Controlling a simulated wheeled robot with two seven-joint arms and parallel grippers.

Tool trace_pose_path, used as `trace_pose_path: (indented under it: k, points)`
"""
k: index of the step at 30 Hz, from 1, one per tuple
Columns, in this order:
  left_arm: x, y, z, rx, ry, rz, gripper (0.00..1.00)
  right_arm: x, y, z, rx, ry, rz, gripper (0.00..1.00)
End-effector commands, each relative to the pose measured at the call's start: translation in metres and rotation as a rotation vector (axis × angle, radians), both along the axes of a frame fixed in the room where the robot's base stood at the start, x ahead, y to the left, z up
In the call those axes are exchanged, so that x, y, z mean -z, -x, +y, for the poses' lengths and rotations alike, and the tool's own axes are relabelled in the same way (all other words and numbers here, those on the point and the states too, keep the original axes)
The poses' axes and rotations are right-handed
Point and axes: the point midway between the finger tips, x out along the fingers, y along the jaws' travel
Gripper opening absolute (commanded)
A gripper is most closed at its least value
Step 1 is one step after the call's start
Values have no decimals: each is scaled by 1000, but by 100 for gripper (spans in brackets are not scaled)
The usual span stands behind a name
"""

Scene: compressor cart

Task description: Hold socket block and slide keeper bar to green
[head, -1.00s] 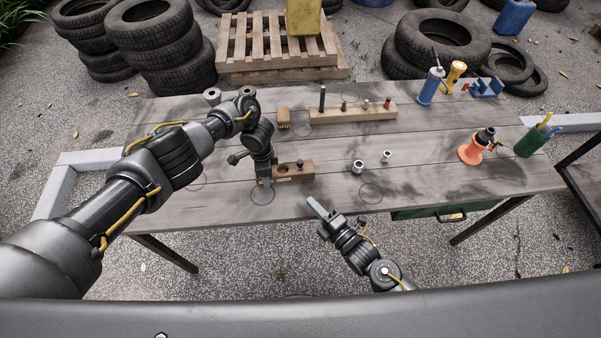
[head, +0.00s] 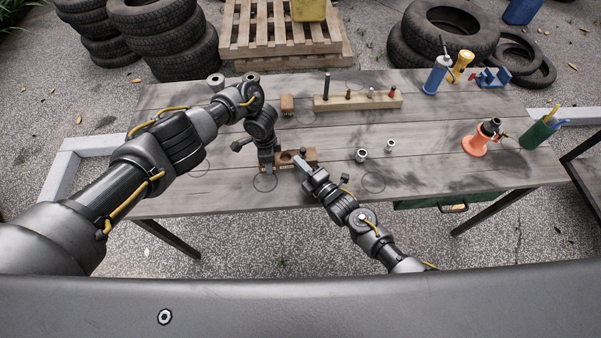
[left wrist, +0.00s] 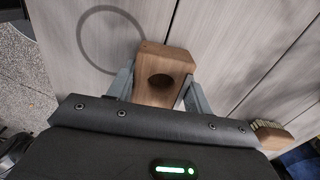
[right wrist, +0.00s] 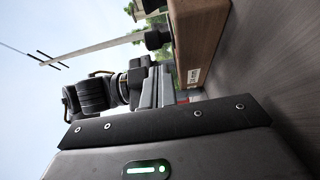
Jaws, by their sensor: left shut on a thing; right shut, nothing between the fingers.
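The brown wooden socket block (head: 311,155) lies on the table, left of the middle. My left gripper (head: 270,168) is shut on the block's left end; in the left wrist view its two fingers flank the block (left wrist: 165,62), which has a round dark hole. My right gripper (head: 300,162) is shut and empty, its tip close to the front face of the block. The right wrist view shows that face (right wrist: 200,35) with a small pale label and a bit of red by the fingers. Contact there is unclear. I cannot make out the keeper bar or any green mark with certainty.
Two metal sockets (head: 389,146) stand right of the block. Behind are a pale wooden rack (head: 358,102) with pegs and a brush (head: 287,105). An orange tool (head: 475,146) and a green cup (head: 537,135) stand at the right. The front right tabletop is clear.

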Motion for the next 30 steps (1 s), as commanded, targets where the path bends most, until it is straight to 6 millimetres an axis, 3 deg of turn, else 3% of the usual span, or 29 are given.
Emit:
trace_pose_path:
  k: [17,24,30]
  points:
    - [0,0,0,0,1,0,21,0,-10,-10,1,0,0,0]
    - [0,0,0,1,1,0,21,0,-13,-39,2,4,-1,0]
    - [0,0,0,2,0,1,21,0,-13,-41,2,0,0,0]
